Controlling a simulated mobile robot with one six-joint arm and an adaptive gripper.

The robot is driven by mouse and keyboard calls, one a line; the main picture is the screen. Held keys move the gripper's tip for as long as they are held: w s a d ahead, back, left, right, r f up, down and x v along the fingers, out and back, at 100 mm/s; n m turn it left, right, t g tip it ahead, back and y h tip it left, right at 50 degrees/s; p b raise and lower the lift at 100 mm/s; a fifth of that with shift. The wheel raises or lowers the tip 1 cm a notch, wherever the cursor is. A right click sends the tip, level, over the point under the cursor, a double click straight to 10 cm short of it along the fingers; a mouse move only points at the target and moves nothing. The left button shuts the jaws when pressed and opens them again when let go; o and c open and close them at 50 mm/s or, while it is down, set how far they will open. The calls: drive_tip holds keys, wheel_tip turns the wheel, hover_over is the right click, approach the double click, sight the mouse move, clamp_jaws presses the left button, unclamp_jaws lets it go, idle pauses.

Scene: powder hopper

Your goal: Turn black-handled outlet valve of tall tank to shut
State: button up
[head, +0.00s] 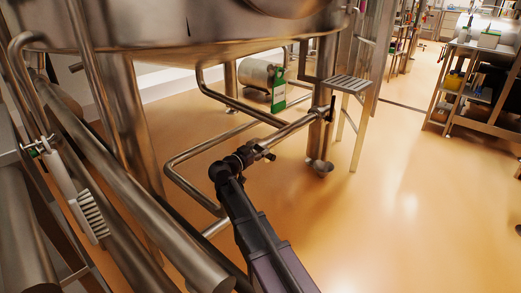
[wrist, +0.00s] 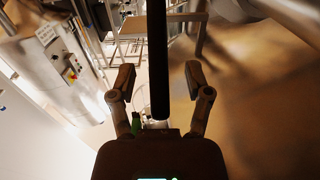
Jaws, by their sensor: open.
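The tall tank (head: 130,28) fills the top left of the head view, with steel outlet pipes running beneath it. My gripper (head: 259,152) is below the tank, beside the outlet pipe. In the wrist view my gripper (wrist: 159,80) has its two fingers spread apart. A long black bar, which looks like the valve handle (wrist: 158,50), runs from the top of that view down between the fingers, with a visible gap on each side. In the head view my gripper covers much of the area around the valve, so I cannot tell the handle's angle there.
Steel pipes (head: 190,155) bend close to my gripper on the left. A small step (head: 347,83) stands behind to the right. A white brush (head: 90,212) hangs at left. A bench (head: 468,116) stands far right. The orange floor between is clear.

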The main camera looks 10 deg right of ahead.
drive_tip(key=shift+w+d, duration=0.1)
drive_tip(key=shift+d, duration=0.05)
clamp_jaws()
drive_tip(key=shift+w+r+y+p, duration=0.1)
drive_tip(key=shift+r+y+p, duration=0.15)
drive_tip(key=shift+p, duration=0.25)
